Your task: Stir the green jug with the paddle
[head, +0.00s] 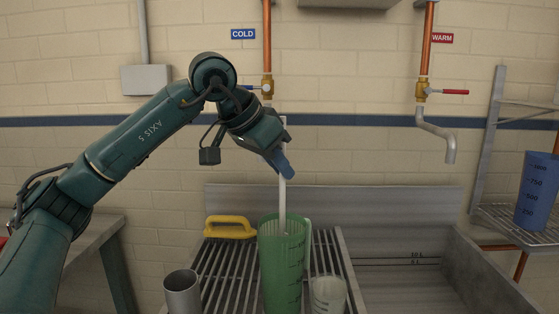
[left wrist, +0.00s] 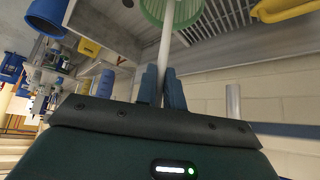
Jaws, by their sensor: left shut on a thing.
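The green jug (head: 282,265), a tall translucent measuring jug, stands upright on the slatted rack in the head view. My left gripper (head: 281,165) is above the jug's mouth, shut on the upper part of the paddle (head: 282,205), a thin white rod. The paddle hangs nearly upright, its lower part inside the jug. Its lower end is hidden by the jug wall. In the left wrist view the blue fingers (left wrist: 161,88) close on the paddle (left wrist: 165,45), which runs to the green jug (left wrist: 172,10). My right gripper is not in view.
A metal cup (head: 182,293) and a pale translucent beaker (head: 328,295) stand close beside the jug. A yellow handled tool (head: 230,227) lies behind it. The sink (head: 410,280) is on the right under the warm tap (head: 436,125). A blue jug (head: 537,190) stands on a shelf.

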